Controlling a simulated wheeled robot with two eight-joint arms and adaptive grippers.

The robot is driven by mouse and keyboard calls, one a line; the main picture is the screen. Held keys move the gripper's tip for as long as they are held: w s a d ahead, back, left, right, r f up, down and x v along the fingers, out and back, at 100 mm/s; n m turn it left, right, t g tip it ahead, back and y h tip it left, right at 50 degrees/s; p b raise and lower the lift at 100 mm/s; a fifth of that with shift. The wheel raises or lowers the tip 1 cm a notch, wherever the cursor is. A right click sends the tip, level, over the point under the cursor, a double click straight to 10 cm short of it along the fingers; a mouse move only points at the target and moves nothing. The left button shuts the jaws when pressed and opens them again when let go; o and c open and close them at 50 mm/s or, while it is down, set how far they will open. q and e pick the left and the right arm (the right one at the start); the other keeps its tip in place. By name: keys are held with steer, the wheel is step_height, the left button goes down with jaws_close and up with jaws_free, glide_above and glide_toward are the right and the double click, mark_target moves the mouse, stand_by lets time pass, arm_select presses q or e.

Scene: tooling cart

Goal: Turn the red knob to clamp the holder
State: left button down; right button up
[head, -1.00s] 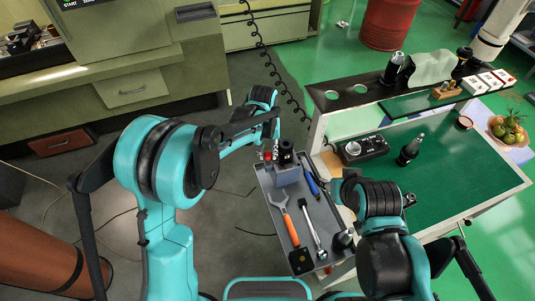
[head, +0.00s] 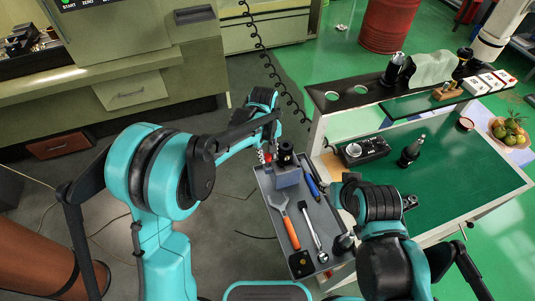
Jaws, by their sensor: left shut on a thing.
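The red knob (head: 268,157) shows as a small red spot at the left side of the tool holder, at the far end of the grey tray. The holder (head: 286,170) is a blue-grey block with a black cylindrical piece (head: 286,150) standing upright in it. My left gripper (head: 265,154) reaches down to the knob and is shut on it; its fingers are small and partly hidden by my arm. My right gripper (head: 346,241) is low at the tray's right edge, partly hidden by my own arm, and its jaws cannot be made out.
The grey tray (head: 270,187) also holds an orange-handled wrench (head: 288,225), a ratchet (head: 313,233), blue-handled tools (head: 313,181) and a black block (head: 301,263).

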mark_target(266, 157)
arm_select(q)
steer(key=c, duration=1.3)
jaws_free()
steer(key=shift+o, duration=0.2)
steer(key=shift+r, duration=0.1)
steer(key=shift+s+a+r, duration=0.1)
steer(key=shift+a+r, duration=0.05)
steer(key=shift+r, duration=1.8)
steer(key=shift+a+r, duration=0.1)
steer(key=shift+r, duration=1.85)
steer(key=shift+a, duration=0.1)
steer(key=s+a+m+t+b, duration=0.35)
steer(key=s+a+b, duration=0.25)
steer(key=s+a, duration=0.45)
steer(key=s+a+f+m+t+b, duration=0.1)
steer(key=s+a+f+t+b, duration=0.2)
steer(key=s+a+f, duration=0.3)
steer(key=shift+s+a+m+y+b, duration=0.35)
steer(key=shift+s+a+b, duration=0.15)
steer(key=shift+s, duration=0.75)
